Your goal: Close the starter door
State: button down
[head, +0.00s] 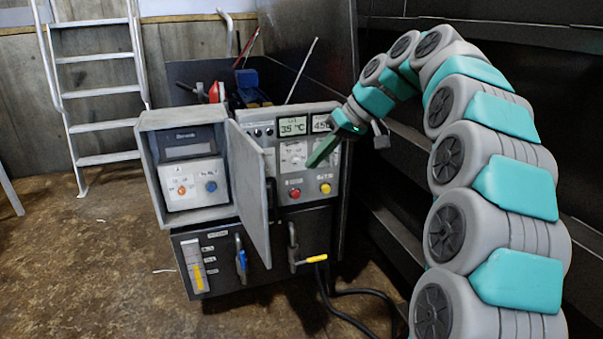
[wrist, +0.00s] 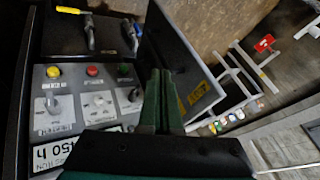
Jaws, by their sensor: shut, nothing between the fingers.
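The starter box (head: 146,185) is a grey cabinet at the left of the control unit, showing a display, an orange button and a blue button. Its grey door (head: 250,195) stands wide open, hinged on the box's right side and swung out toward the viewer. In the wrist view the door (wrist: 180,40) is a dark panel with a yellow label. My gripper (head: 312,162) is shut and empty, to the right of the door, in front of the control panel. In the wrist view its green fingers (wrist: 160,85) overlap the door's near edge; I cannot tell whether they touch it.
The control panel (head: 310,175) right of the door has displays, knobs, and red and yellow buttons; it also shows in the wrist view (wrist: 70,100). Below are a yellow-handled lever (head: 312,260) and a blue-handled lever (head: 242,261). A ladder (head: 98,88) stands at left. Floor (head: 90,270) in front is open.

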aim_at(257, 190)
jog(key=a+f+p, duration=0.1)
jog(key=a+f, duration=0.6)
jog(key=a, duration=0.2)
jog(key=shift+s, duration=0.2)
jog(key=shift+f, duration=0.1)
